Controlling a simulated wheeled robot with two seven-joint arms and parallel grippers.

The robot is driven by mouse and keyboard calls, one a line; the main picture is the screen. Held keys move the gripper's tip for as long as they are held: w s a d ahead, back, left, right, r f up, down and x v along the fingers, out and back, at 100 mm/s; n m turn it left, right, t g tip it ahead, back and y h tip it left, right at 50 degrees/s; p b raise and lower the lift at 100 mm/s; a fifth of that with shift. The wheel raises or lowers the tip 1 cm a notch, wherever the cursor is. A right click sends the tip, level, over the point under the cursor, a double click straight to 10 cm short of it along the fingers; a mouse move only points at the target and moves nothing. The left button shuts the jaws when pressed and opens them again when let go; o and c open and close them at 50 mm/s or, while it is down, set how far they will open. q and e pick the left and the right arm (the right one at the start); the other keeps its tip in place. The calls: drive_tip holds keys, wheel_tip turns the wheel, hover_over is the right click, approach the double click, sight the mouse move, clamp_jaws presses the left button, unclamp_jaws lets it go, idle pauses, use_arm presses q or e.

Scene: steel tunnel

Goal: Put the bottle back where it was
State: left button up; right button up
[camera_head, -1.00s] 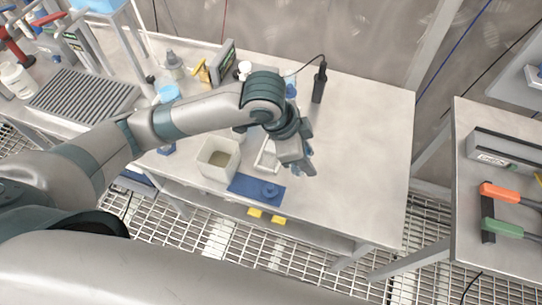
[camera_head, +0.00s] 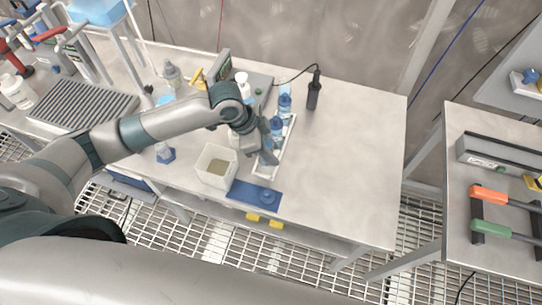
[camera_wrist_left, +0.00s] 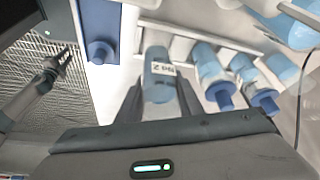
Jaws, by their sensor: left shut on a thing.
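My left gripper (camera_head: 266,141) is shut on a blue bottle with a white label (camera_wrist_left: 160,75), at the near part of a white rack (camera_head: 289,143). In the left wrist view the bottle is between the fingers (camera_wrist_left: 158,98), in front of the white rack (camera_wrist_left: 184,46); I cannot tell if it is seated. Other blue bottles stand in a row beyond it in the head view (camera_head: 285,103), and to its right in the wrist view (camera_wrist_left: 212,75). What looks like my right gripper (camera_wrist_left: 62,58) shows small and dark over the floor grating, its jaws unclear.
A blue mat (camera_head: 240,188) with a round blue piece (camera_head: 268,197) lies at the table's front edge. A cream bin (camera_head: 216,164) stands left of the rack. A black handheld device (camera_head: 314,92) stands behind. The table's right side is clear.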

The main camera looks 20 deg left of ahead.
use_arm(q)
drive_tip(key=shift+f, duration=0.25)
wheel_tip(320, 180, down, 3)
drive_tip(key=shift+s+r+p, duration=0.1)
drive_tip(key=shift+p, duration=0.7)
drive_tip(key=shift+f, duration=0.35)
drive_tip(key=o, duration=1.2)
drive_tip(key=shift+f, duration=0.1)
